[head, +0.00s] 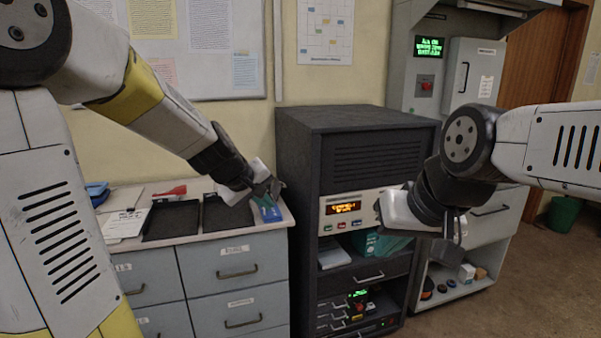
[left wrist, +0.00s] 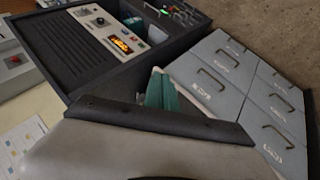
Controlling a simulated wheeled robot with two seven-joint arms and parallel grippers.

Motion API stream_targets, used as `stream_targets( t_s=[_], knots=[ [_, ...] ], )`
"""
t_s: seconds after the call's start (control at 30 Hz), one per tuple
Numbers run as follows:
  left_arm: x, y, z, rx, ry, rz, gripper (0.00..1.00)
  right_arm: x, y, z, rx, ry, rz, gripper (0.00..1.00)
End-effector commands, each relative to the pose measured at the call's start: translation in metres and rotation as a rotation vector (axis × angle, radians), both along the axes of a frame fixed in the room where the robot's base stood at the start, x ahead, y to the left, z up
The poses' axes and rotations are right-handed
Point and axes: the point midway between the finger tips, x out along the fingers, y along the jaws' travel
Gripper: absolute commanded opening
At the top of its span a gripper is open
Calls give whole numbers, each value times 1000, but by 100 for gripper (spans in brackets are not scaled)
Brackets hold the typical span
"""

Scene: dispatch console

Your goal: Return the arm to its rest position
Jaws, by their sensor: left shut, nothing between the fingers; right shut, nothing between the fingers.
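My left arm reaches in from the left in the head view, with its gripper (head: 270,188) over the right end of the drawer cabinet's top. That gripper is shut and empty, just above a blue item (head: 271,213); I cannot tell whether they touch. My right arm comes in from the right. Its gripper (head: 449,246) points down, shut and empty, in front of the right side of the dark console rack (head: 360,122). In the left wrist view the rack (left wrist: 75,50) and grey drawers (left wrist: 215,75) show at a tilt; the fingers do not show clearly.
The grey drawer cabinet (head: 232,257) holds dark trays (head: 172,222), papers (head: 124,224) and a red item (head: 170,191). The rack has a lit amber display (head: 343,208). A low shelf (head: 452,290) with small items stands at right. Open floor (head: 520,290) lies at lower right.

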Motion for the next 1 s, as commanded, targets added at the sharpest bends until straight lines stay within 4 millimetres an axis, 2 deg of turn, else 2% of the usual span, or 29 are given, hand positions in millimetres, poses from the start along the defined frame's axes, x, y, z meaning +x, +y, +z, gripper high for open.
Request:
stream_targets(
  t_s=[0.03,0.2,0.3,0.4,0.5,0.67,1.0],
  knots=[
    [-25,2,17,32,-20,-55,0,0,0,0,0,0,0,0],
    [-108,15,42,175,-40,-233,0,0,0,0,0,0,0,0],
    [-154,26,46,267,-42,-315,0,0,0,0,0,0,0,0],
    [-191,38,45,348,-37,-372,0,0,0,0,0,0,0,0],
    [-216,48,41,407,-28,-408,0,0,0,0,0,0,0,0],
    [-233,56,38,453,-19,-432,0,0,0,0,0,0,0,0],
    [-233,56,38,454,-19,-432,0,0,0,0,0,0,0,0]
  ],
)
